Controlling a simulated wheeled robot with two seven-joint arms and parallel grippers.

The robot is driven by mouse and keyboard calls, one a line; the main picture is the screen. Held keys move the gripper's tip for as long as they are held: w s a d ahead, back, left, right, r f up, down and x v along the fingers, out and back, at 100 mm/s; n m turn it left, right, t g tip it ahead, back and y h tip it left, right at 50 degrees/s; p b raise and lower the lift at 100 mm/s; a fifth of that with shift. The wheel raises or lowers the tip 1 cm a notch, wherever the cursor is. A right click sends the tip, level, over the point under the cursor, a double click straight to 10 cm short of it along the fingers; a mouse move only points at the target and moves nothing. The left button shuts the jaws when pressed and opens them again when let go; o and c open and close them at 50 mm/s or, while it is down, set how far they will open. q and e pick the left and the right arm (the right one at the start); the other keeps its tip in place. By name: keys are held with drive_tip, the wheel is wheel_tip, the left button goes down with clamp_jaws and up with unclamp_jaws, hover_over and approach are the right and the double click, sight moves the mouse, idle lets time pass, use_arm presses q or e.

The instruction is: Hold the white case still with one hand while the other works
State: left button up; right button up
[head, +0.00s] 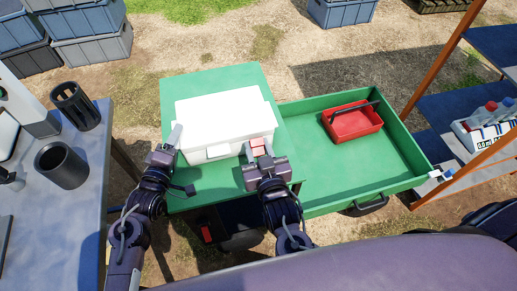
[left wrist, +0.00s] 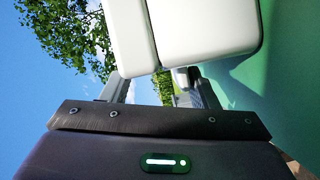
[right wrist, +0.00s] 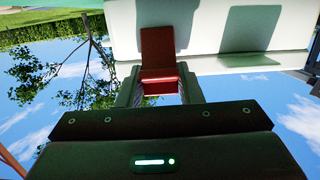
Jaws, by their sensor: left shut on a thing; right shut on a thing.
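The white case (head: 228,112) lies, apparently closed, on the green top of a cart (head: 180,90). My left gripper (head: 171,145) is at the case's front left corner, shut on it; in the left wrist view the case (left wrist: 215,25) reaches between the fingers (left wrist: 160,88). My right gripper (head: 256,160) is at the right part of the case's front. It is shut on a red latch-like piece (right wrist: 158,50), which lies against the case's front face; whether it is joined to the case is hard to tell. A white tab (head: 218,152) is on the front, left of it.
An open green drawer (head: 310,180) extends right of the cart and holds a red tray (head: 355,121). A table with dark cylindrical holders (head: 61,166) stands left. Crates (head: 90,30) are behind.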

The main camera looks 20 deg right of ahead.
drive_tip(key=shift+s+f, duration=0.1)
drive_tip(key=shift+f, duration=0.1)
drive_tip(key=o, duration=1)
drive_tip(key=shift+r, duration=0.1)
drive_tip(key=s, duration=0.4)
drive_tip(key=s+r, duration=0.1)
drive_tip(key=s, duration=0.7)
drive_tip(key=shift+r, duration=0.35)
